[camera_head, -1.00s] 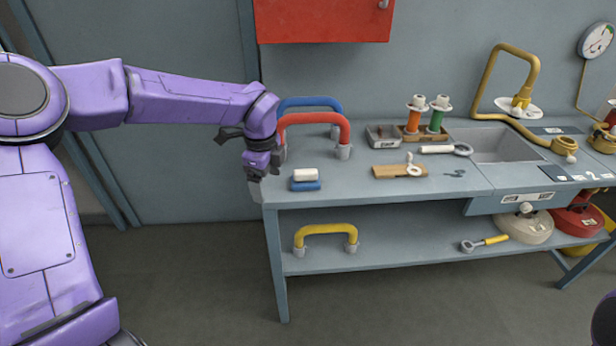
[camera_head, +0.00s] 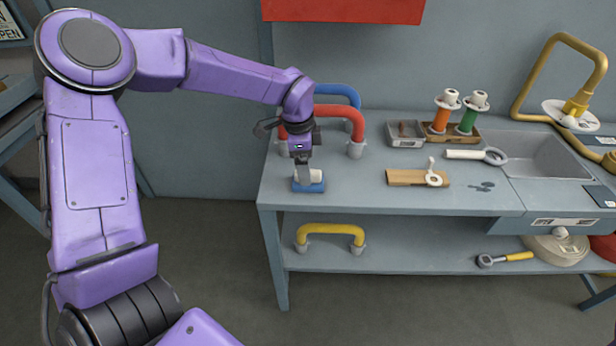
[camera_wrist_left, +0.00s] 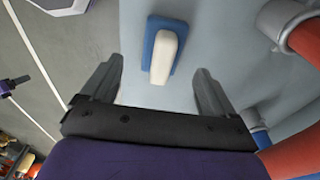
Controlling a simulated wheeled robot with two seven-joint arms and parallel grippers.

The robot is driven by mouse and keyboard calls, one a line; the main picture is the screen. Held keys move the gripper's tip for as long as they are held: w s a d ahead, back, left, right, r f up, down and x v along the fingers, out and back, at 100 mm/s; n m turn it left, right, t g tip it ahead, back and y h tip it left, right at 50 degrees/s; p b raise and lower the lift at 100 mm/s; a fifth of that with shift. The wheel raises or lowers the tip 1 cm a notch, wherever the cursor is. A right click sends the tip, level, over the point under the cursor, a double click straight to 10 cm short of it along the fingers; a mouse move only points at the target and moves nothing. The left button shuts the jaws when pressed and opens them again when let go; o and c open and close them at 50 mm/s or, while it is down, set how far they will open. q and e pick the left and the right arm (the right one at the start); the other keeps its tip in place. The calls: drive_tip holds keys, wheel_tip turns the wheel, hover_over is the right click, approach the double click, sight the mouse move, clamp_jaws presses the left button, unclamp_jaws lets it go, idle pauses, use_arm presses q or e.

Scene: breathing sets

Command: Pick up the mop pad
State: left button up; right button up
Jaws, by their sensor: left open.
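The mop pad (camera_head: 310,186) is a small blue block with a white top part, lying on the bench near its left front corner. In the left wrist view the mop pad (camera_wrist_left: 164,49) lies ahead of the fingertips, roughly centred between them. My left gripper (camera_head: 304,172) is over the pad in the head view and partly hides its white top. My right gripper is not in view.
A red handle (camera_head: 340,112) and a blue handle (camera_head: 340,91) stand just behind the pad. A wooden block with a white ring (camera_head: 405,178) lies to the right on the bench. A yellow handle (camera_head: 331,230) is on the lower shelf. The bench between pad and wooden block is clear.

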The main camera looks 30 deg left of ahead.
use_arm(q)
drive_tip(key=f, duration=0.1)
drive_tip(key=f+p, duration=0.1)
drive_tip(key=f, duration=0.2)
drive_tip(key=shift+w+d+f+p, duration=0.25)
drive_tip(key=shift+w+d+p, duration=0.05)
drive_tip(key=shift+w, duration=0.1)
drive_tip(key=shift+f, duration=0.5)
drive_tip(key=c, duration=1.1)
drive_tip(key=shift+c, duration=0.3)
drive_tip(key=shift+r, duration=0.15)
drive_tip(key=shift+r+b, duration=0.3)
drive_tip(key=shift+b, duration=0.1)
drive_tip(key=shift+r+b, duration=0.5)
drive_tip(key=shift+r, duration=0.25)
drive_tip(key=s+d+r+b, duration=0.4)
drive_tip(key=s+d+r, duration=0.3)
drive_tip(key=d+r, duration=0.3)
drive_tip(key=shift+d+r+b, duration=0.35)
drive_tip(key=shift+d, duration=0.8)
